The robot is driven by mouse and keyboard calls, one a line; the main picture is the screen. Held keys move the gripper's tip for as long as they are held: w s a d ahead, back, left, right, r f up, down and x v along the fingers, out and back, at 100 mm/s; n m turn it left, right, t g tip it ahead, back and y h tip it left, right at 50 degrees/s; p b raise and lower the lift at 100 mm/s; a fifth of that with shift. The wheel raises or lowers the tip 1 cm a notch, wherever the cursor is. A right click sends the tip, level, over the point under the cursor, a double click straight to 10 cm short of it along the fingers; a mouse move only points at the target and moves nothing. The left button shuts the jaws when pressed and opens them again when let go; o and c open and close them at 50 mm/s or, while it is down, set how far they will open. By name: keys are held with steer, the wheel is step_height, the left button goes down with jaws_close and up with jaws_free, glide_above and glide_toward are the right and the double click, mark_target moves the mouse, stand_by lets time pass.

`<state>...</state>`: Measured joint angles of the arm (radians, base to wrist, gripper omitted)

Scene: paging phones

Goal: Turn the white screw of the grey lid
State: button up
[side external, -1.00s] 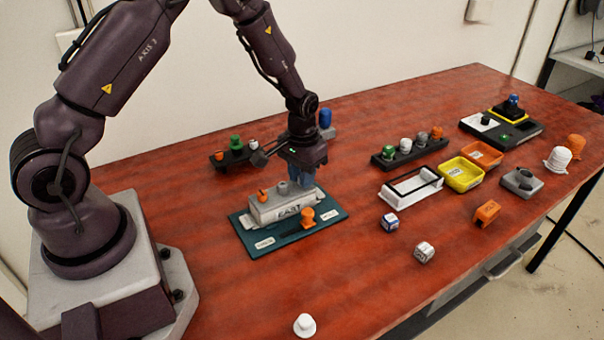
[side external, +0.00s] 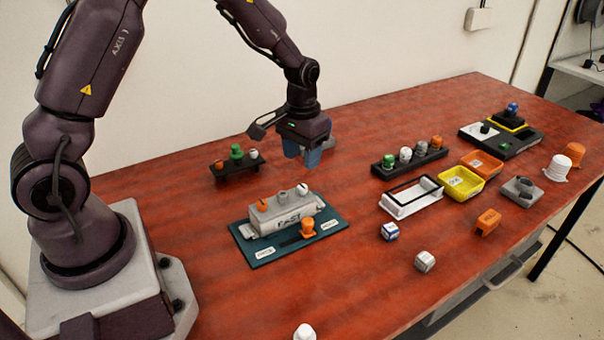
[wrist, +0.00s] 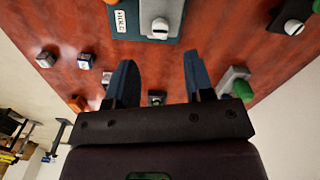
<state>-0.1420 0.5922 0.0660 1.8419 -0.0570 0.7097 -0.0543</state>
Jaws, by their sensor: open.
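A grey lid (side external: 270,217), marked EAST, sits on a teal board (side external: 262,253). Three screws stand on it: an orange one at the left, a light one in the middle and a white screw (side external: 302,190) at the right end. In the wrist view a slotted white screw (wrist: 160,27) shows near the top edge, beyond my fingertips, with only part of the lid. My gripper (side external: 306,160) is open and empty, in the air above and behind the lid's right end. It is apart from the screw. Its two blue fingers (wrist: 160,72) are spread in the wrist view.
An orange knob (side external: 307,228) stands on the board's front. A black rack (side external: 238,172) with several knobs lies behind, another (side external: 395,168) to the right. Right of the lid are a white frame (side external: 398,207), two small cubes and bins. The front left of the table is mostly clear.

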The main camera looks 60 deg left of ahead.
step_height(320, 180, up, 5)
stand_by(0.4)
steer(key=s+d+r+m+t, duration=0.1)
steer(key=s+d+r, duration=0.3)
steer(key=s+r, duration=0.4)
steer(key=s+d+r+m+t, duration=0.2)
steer(key=s+r, duration=0.5)
steer(key=s, duration=0.5)
steer(key=d+t, duration=0.1)
steer(key=t, duration=0.1)
steer(key=shift+d+r+t, duration=0.3)
steer(key=shift+d+r, duration=0.1)
